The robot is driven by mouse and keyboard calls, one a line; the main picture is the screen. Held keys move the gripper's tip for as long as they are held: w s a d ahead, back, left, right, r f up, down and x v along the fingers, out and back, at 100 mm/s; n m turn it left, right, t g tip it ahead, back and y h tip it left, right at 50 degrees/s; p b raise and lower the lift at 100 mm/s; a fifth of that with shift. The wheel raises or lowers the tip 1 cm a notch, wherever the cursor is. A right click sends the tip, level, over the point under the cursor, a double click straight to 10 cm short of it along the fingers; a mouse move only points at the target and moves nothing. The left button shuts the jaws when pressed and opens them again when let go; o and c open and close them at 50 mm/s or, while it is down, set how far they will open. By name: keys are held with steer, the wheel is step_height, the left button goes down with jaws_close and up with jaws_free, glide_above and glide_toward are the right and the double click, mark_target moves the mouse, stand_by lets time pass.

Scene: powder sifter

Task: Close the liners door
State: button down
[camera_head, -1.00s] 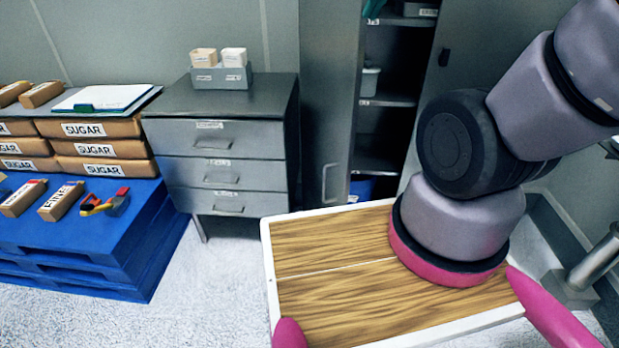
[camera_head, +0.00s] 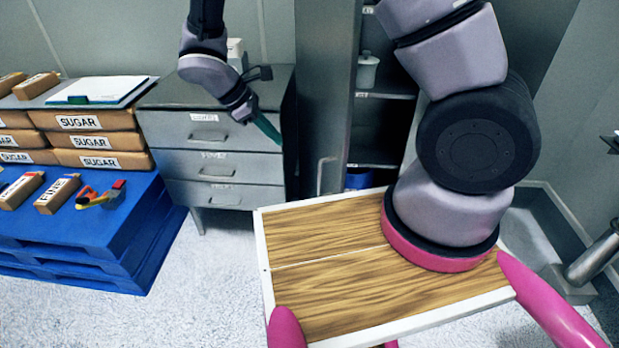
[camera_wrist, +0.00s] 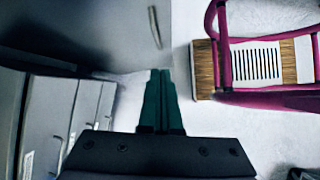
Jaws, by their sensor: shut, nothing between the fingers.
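A tall grey cabinet stands open, its shelves (camera_head: 385,133) showing. Its left door (camera_head: 322,80) is swung out beside the drawer unit, with an upright bar handle (camera_head: 323,175) low near its free edge. In the wrist view that door (camera_wrist: 110,30) fills the upper left, with its handle (camera_wrist: 154,27) near the edge. My gripper (camera_head: 277,140) is shut and empty, green fingers together, in front of the drawers and left of the door. It also shows in the wrist view (camera_wrist: 160,78). The right door (camera_head: 535,50) is partly hidden behind my arm. I cannot read a liners label.
A grey drawer unit (camera_head: 213,160) stands close left of the door. Blue pallets (camera_head: 85,235) with sugar bags (camera_head: 85,122) are farther left. White floor (camera_head: 215,285) is clear in front of the drawers.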

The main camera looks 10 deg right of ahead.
step_height(320, 180, down, 10)
steer(key=s+a+n+t+h, duration=0.2)
steer(key=n, duration=0.3)
steer(key=d+r+x, duration=0.2)
steer(key=x, duration=1)
steer(key=shift+w+d, duration=0.15)
steer(key=shift+d, duration=0.1)
steer(key=shift+f, duration=0.1)
